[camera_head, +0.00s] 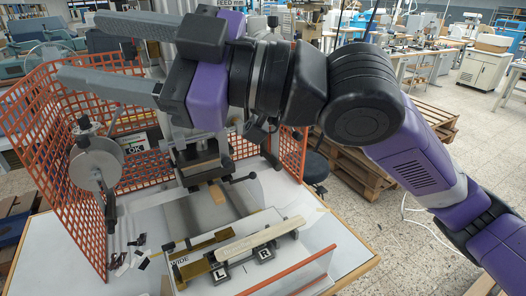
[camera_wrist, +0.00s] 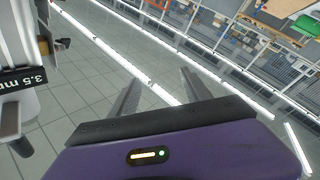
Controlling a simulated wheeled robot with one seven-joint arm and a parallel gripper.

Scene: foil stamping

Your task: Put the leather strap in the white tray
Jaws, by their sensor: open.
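A long pale beige strip (camera_head: 243,240), which may be the leather strap, lies slanted across small dark blocks marked L and R at the front of the work table. I cannot tell for sure that it is leather. A white panel or shallow tray (camera_head: 305,268) with an orange edge is at the front right; whether it is the white tray is unclear. My gripper (camera_head: 76,47) is open and empty, high at the upper left, its grey fingers pointing left, well away from the strip. The wrist view shows both fingers (camera_wrist: 158,80) apart with nothing between them.
Orange mesh guards (camera_head: 40,130) flank the table on the left and right. A metal wheel (camera_head: 96,163) is at the left. Wooden pallets (camera_head: 350,165) lie beyond.

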